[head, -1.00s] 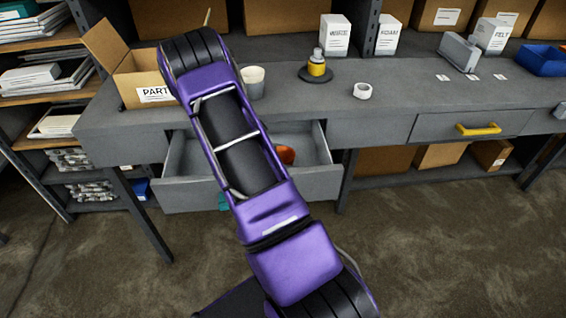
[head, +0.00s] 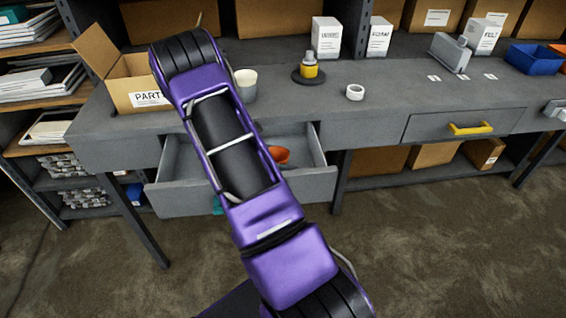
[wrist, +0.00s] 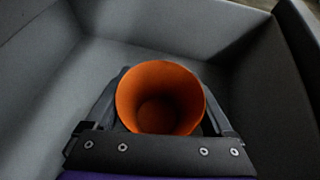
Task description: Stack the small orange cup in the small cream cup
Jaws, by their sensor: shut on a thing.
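The small orange cup (wrist: 160,95) is between the two fingers of my gripper (wrist: 162,110) in the wrist view, its open mouth facing the camera. My gripper is shut on it, inside the open grey drawer. In the head view the orange cup (head: 279,154) shows partly behind my purple arm, and my gripper is hidden there. A cream cup (head: 246,85) stands upright on the bench top, just right of my arm and above the drawer. Its left side is partly covered by my arm.
The open drawer (head: 318,180) has walls around the orange cup. On the bench stand an open cardboard box (head: 133,88), a yellow bottle (head: 309,68) on a dark round base, a white tape roll (head: 355,92) and white boxes (head: 326,37).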

